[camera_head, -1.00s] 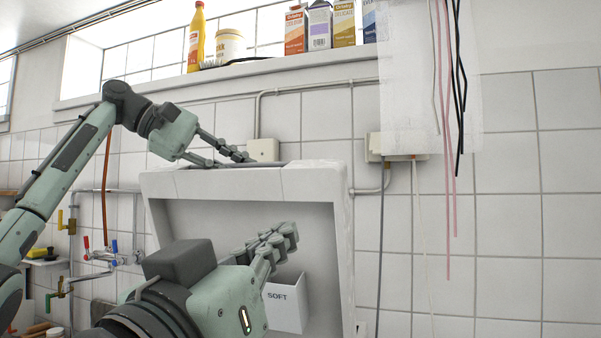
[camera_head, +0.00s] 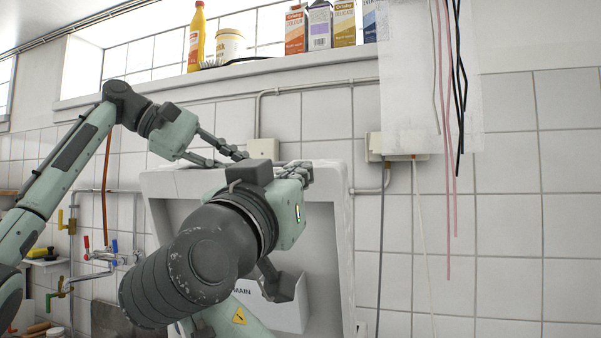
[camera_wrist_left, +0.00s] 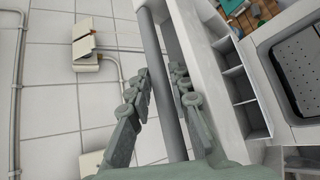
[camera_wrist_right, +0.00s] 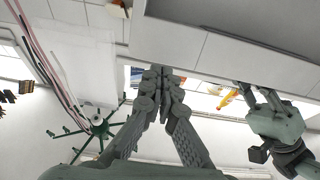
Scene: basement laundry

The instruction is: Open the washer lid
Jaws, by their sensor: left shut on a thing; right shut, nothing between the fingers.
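The white washer lid (camera_head: 343,235) stands raised, its hollow underside facing the head camera. My left gripper (camera_head: 238,155) is shut on its upper edge. In the left wrist view its fingers (camera_wrist_left: 162,85) lie on both sides of a grey bar (camera_wrist_left: 158,55) along the white lid edge. My right gripper (camera_head: 306,172) is at the lid's top edge, to the right of the left one. In the right wrist view its fingers (camera_wrist_right: 161,78) are together and empty, close by the lid's edge (camera_wrist_right: 215,45); I cannot tell whether they touch. My right arm hides much of the lid.
A white box (camera_head: 285,310) marked MAIN shows below the lid. Behind are a tiled wall, a socket box (camera_head: 398,146) and hanging cords (camera_head: 449,190). Bottles and cartons (camera_head: 343,22) stand on the ledge above. Taps (camera_head: 110,256) are at the left.

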